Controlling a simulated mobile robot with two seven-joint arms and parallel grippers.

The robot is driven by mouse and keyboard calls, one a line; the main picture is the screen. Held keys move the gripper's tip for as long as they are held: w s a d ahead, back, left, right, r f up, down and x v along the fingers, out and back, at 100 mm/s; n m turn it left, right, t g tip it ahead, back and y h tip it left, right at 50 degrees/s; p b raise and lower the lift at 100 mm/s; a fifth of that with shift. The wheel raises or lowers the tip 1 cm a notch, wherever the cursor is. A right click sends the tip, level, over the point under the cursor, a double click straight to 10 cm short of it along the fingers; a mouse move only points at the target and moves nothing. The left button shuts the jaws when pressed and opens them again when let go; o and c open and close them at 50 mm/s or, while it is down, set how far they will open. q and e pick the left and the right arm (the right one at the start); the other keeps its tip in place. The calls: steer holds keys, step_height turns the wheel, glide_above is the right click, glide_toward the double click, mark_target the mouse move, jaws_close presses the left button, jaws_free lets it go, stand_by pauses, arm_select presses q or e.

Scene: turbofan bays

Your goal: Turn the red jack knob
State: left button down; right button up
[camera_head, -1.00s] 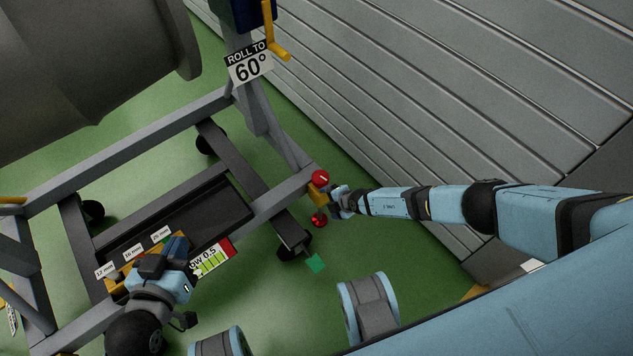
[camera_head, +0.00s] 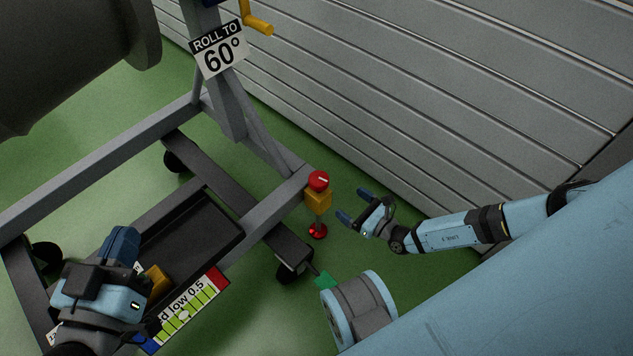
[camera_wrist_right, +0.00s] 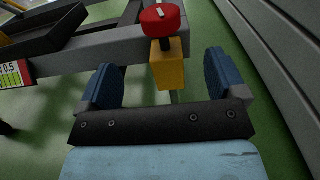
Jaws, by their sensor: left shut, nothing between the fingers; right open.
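The red jack knob (camera_head: 318,181) with a white mark sits on top of a yellow block (camera_head: 318,198) at the stand frame's corner. A thin post runs down from the block to a red foot (camera_head: 317,231) near the floor. In the right wrist view the knob (camera_wrist_right: 163,20) and yellow block (camera_wrist_right: 168,66) lie beyond the fingers. My right gripper (camera_head: 354,205) is open and empty, to the right of the block and apart from it. Its two blue fingers show in the right wrist view (camera_wrist_right: 166,82). My left gripper (camera_head: 122,245) is shut and empty over the frame at lower left.
The grey stand frame (camera_head: 265,206) has dark casters and a dark tray (camera_head: 190,235). A "ROLL TO 60°" sign (camera_head: 220,50) and yellow crank (camera_head: 258,24) are above. A green-barred label (camera_head: 190,312) is at lower left. A grey slatted wall (camera_head: 430,80) bounds the right.

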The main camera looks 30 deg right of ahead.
mark_target(327, 186)
steer(key=b+x, duration=0.3)
steer(key=x, duration=0.8)
steer(key=shift+w+f, duration=0.15)
arm_select(q)
steer(key=shift+w+a+r+m+t+h, duration=0.1)
steer(key=shift+w+a+m+t+h, duration=0.2)
steer(key=shift+m, duration=0.35)
steer(key=shift+w+a+r+m+t+h, duration=0.1)
steer(key=shift+w+a+m+t, duration=0.15)
steer(key=shift+w+m, duration=0.3)
arm_select(e)
steer(key=shift+w+a, duration=0.2)
steer(key=shift+w, duration=0.35)
arm_select(q)
steer(key=shift+s, duration=0.1)
